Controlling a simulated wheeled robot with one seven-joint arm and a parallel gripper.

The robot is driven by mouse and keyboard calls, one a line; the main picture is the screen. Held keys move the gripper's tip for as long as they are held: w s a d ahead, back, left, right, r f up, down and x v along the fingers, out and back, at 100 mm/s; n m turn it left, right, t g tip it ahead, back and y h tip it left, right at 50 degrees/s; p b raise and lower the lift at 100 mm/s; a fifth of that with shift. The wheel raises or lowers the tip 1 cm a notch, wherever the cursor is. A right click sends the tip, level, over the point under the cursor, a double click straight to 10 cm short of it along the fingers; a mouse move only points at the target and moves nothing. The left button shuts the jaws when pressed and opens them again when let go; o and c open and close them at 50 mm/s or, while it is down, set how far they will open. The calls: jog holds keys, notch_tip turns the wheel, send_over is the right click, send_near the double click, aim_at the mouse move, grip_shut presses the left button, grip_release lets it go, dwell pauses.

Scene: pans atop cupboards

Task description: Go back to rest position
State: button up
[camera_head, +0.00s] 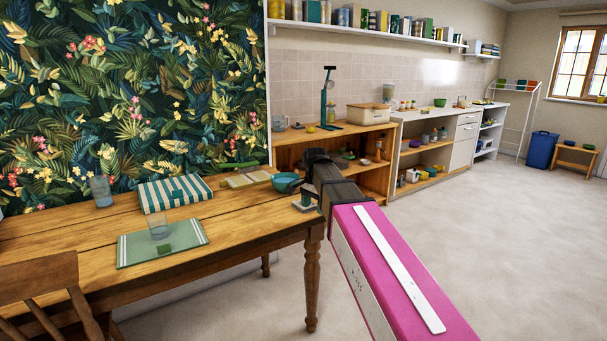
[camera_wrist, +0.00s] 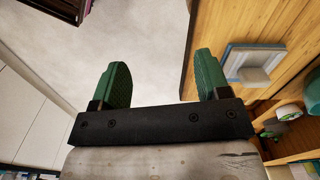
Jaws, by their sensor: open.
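My gripper (camera_wrist: 162,78) shows in the wrist view with its two green fingers wide apart and nothing between them. Pale floor shows beyond the gap. In the head view my pink arm reaches from the bottom right to the right end of the wooden table (camera_head: 245,222). Its black wrist end is there, and the fingers cannot be made out. A small square dish (camera_wrist: 232,62) on the wood lies just right of the right finger in the wrist view, apart from it.
A teal bowl (camera_head: 285,183) stands on the table close to my arm. A striped box (camera_head: 174,193), a glass (camera_head: 101,191) and a green placemat (camera_head: 135,250) are further left. A chair (camera_head: 45,295) is at lower left. Open floor (camera_head: 480,235) lies to the right.

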jog(key=s+d+f+n, duration=0.3)
jog(key=s+d+f, duration=0.2)
jog(key=f, duration=0.3)
jog(key=s+d+f+n, duration=0.3)
jog(key=s+d+f, duration=0.2)
jog(key=f, duration=0.4)
jog(key=s+d+f+n, duration=0.3)
jog(key=s+d+f, duration=0.2)
jog(key=s+f, duration=0.2)
notch_tip(320, 180, down, 2)
jog(key=shift+f, duration=0.15)
